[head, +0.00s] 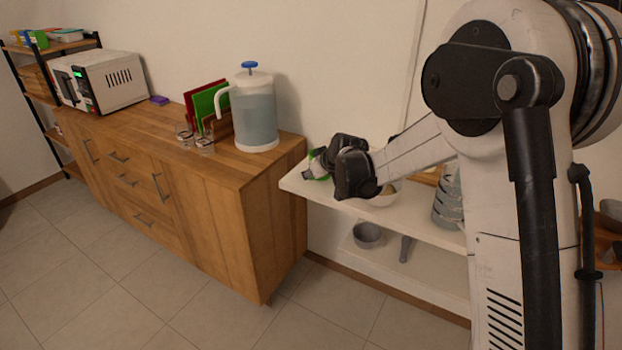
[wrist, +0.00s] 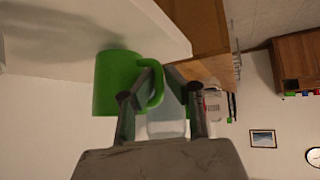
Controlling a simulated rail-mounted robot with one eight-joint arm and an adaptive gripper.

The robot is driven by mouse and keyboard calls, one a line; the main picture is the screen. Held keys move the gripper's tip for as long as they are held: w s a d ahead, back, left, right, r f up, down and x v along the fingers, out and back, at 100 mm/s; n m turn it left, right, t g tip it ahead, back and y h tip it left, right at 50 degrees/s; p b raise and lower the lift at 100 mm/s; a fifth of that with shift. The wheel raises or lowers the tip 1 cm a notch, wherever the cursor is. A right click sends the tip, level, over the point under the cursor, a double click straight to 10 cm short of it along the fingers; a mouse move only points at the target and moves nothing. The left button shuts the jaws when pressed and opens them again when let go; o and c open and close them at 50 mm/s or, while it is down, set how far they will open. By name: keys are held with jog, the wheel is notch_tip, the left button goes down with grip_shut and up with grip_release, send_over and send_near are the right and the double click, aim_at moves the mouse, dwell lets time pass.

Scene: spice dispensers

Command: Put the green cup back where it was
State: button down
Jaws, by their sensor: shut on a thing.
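The green cup (head: 318,166) is at the left end of the upper white shelf (head: 410,215) in the head view, partly hidden by my gripper (head: 322,168). In the wrist view the green cup (wrist: 115,85) is left of my gripper (wrist: 161,76), with its handle between the two fingers. The gripper is shut on the handle. The cup is close to the white shelf surface; I cannot tell whether it touches it.
A wooden cabinet (head: 225,200) stands left of the shelf, carrying a water pitcher (head: 255,115), glasses (head: 205,146), cutting boards (head: 208,105) and a microwave (head: 105,80). A grey bowl (head: 368,236) is on the lower shelf.

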jog(key=shift+f, duration=0.7)
jog(key=shift+f, duration=0.1)
jog(key=c, duration=1.8)
grip_release()
jog(key=shift+o, duration=0.2)
jog(key=s+d+r+m+h, duration=0.1)
jog(key=s+d+r, duration=0.45)
jog(key=s, duration=0.25)
jog(key=s+d+r+m+h, duration=0.1)
jog(key=s+d+r+m, duration=0.1)
jog(key=s+d+r, duration=0.5)
jog(key=s+d+r+m, duration=0.1)
jog(key=s+d+r, duration=0.35)
jog(key=s, duration=0.45)
jog(key=s+d+f+m+h, duration=0.1)
jog(key=s+d, duration=0.3)
jog(key=s, duration=0.6)
jog(key=s+d+f+m+h, duration=0.1)
jog(key=s+d+m+h, duration=0.1)
jog(key=s, duration=0.8)
jog(key=shift+d+f+m+g+p, duration=0.3)
jog(key=shift+d+f+m+p, duration=0.15)
jog(key=shift+d, duration=0.7)
